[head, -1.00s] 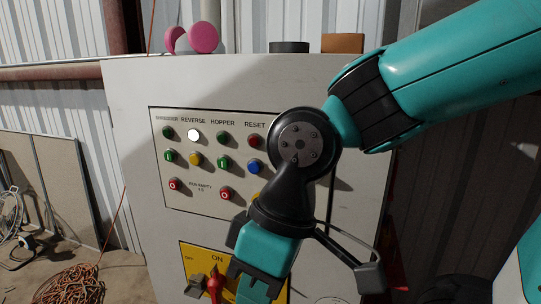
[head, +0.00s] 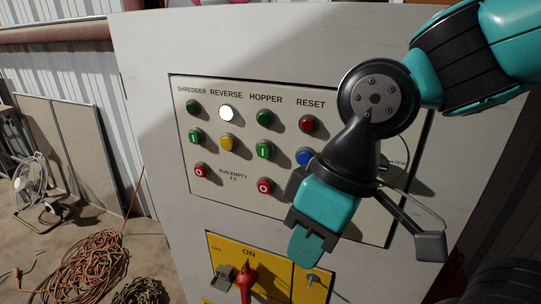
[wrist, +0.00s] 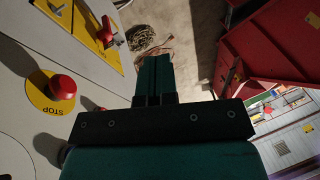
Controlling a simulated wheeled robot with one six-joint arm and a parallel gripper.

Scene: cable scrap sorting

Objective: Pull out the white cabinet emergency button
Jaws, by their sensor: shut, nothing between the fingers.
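The white cabinet (head: 160,130) fills the middle of the head view. Its emergency button (wrist: 62,87) is a red mushroom head on a yellow disc marked STOP, at the left in the wrist view. I do not see it in the head view. My gripper (head: 304,246) is shut and empty, in front of the cabinet and pointing down beside the lower yellow panel. In the wrist view my gripper (wrist: 154,62) is to the right of the button, apart from it.
A button panel (head: 235,190) and a yellow panel (head: 288,277) with a red rotary switch (head: 246,276) are on the cabinet front. Orange cable (head: 85,262) lies on the floor at left. A red container (wrist: 262,45) stands at the right in the wrist view.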

